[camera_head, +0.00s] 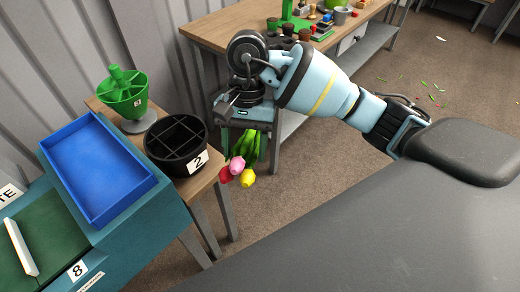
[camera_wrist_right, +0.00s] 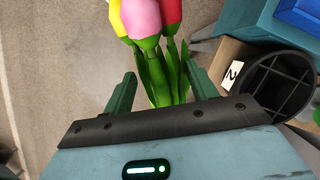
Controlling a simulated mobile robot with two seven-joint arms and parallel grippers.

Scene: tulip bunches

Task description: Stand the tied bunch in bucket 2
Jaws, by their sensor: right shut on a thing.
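The tulip bunch (camera_head: 243,160) has pink, red and yellow heads and green stems. In the head view its heads point down, beside the small table and to the right of bucket 2. My right gripper (camera_wrist_right: 160,92) is shut on the bunch's green stems, which show between its fingers in the wrist view. The tie is not clearly visible. Bucket 2 (camera_head: 166,166) is black, round and divided into compartments, with a white label "2". It looks empty and also shows at the right of the wrist view (camera_wrist_right: 252,105), apart from the bunch. My left gripper is not in view.
A blue tray (camera_head: 98,170) lies to the left. A workbench (camera_head: 222,25) with small items stands behind. Open floor (camera_head: 300,185) lies to the right.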

